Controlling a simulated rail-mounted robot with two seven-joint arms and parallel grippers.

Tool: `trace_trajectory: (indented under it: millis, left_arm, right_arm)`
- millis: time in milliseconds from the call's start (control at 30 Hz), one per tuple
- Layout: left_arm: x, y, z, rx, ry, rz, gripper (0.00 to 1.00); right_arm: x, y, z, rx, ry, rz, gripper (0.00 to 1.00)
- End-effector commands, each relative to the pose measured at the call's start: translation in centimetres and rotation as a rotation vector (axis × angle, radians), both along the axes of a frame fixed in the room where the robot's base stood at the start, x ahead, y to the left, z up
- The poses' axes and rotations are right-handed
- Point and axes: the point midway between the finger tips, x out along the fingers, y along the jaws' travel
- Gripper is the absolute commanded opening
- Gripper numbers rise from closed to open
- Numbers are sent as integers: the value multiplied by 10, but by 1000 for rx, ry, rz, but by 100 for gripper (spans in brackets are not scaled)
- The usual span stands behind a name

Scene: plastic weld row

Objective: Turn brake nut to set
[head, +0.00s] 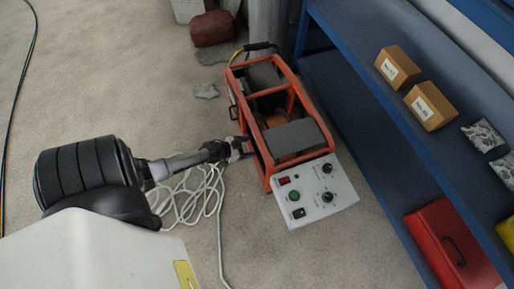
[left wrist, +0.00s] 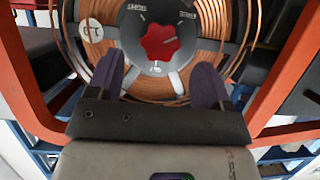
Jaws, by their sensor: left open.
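The brake nut is a red lobed knob (left wrist: 160,42) on a dark grey disc with small white markings, in the left wrist view. The disc sits at the centre of a copper-coloured wire spool (left wrist: 88,38). My left gripper (left wrist: 157,70) is open, its two dark fingers on either side of the disc's lower part, just below the knob. No finger visibly grips the knob. In the head view my left gripper (head: 238,148) is at the left side of the orange-framed machine (head: 262,152); the knob is hidden there. My right gripper is not in view.
The orange frame bars (left wrist: 292,75) flank the gripper. A white control panel (head: 314,205) is at the machine's front. A white cable (head: 190,200) lies coiled on the floor. A blue shelf (head: 375,130) with cardboard boxes (head: 430,106) and a red case (head: 447,245) stands right.

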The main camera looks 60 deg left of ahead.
Motion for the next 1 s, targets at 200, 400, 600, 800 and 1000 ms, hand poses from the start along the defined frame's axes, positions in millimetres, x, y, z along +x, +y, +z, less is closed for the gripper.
trace_trajectory:
  millis: [200,400,600,800,1000]
  left_arm:
    - [28,-3,-15,2,-1,-1,73]
    - [41,-5,-18,0,0,0,73]
    - [44,-5,-18,1,1,0,73]
    - [44,-5,-18,1,1,0,73]
    - [44,-5,-18,0,1,0,54]
  right_arm:
    - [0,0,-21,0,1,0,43]
    - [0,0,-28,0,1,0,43]
    - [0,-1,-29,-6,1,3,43]
    - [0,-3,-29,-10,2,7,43]
    - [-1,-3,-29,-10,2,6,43]
